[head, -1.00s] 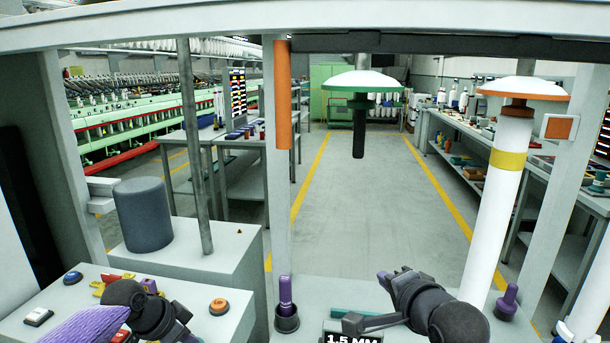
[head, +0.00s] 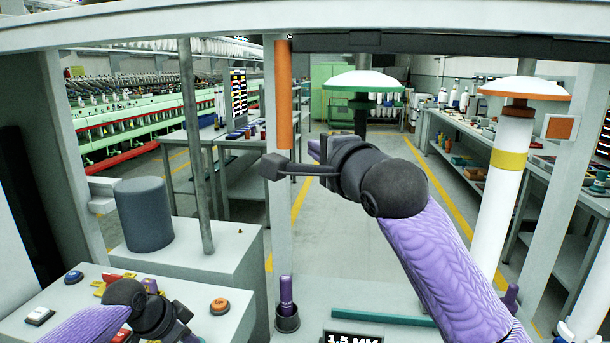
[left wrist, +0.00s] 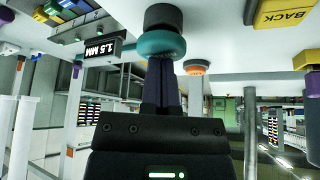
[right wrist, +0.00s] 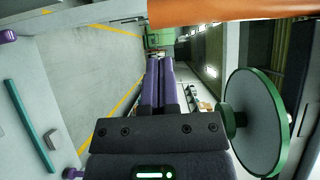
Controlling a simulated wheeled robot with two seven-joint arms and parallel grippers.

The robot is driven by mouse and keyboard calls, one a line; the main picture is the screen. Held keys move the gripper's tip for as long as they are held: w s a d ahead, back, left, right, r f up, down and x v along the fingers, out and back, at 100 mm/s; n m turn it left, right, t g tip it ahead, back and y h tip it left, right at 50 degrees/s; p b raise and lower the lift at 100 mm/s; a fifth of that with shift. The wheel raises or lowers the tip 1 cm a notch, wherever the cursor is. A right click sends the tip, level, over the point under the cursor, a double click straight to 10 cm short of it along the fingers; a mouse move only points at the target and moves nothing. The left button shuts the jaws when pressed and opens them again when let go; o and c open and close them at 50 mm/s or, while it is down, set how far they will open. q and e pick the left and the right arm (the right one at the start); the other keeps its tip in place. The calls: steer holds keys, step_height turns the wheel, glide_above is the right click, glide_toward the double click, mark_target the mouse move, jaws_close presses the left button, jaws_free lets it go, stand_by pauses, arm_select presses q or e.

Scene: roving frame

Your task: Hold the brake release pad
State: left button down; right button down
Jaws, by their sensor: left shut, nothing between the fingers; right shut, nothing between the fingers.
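An upright orange bar (head: 283,95) is fixed on the middle post, and an orange square plate (head: 560,127) is on the right post. I cannot tell which, if either, is the brake release pad. My right gripper (head: 314,150) is shut and empty, raised beside the middle post and pointing away down the aisle. In the right wrist view its purple fingers (right wrist: 160,65) are together, with the orange bar (right wrist: 230,11) across the top. My left gripper (left wrist: 163,75) is shut and empty, its tips at or near a teal-ringed dark knob (left wrist: 162,38); contact is unclear.
A green-rimmed white disc (head: 362,80) hangs beyond my right arm and shows close by in the right wrist view (right wrist: 262,120). A white column (head: 497,200) with an orange-rimmed cap stands right. A panel holds several buttons, including an orange one (head: 219,306). The aisle beyond is clear.

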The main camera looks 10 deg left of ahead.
steer(key=shift+w+a, duration=0.2)
steer(key=shift+a, duration=0.8)
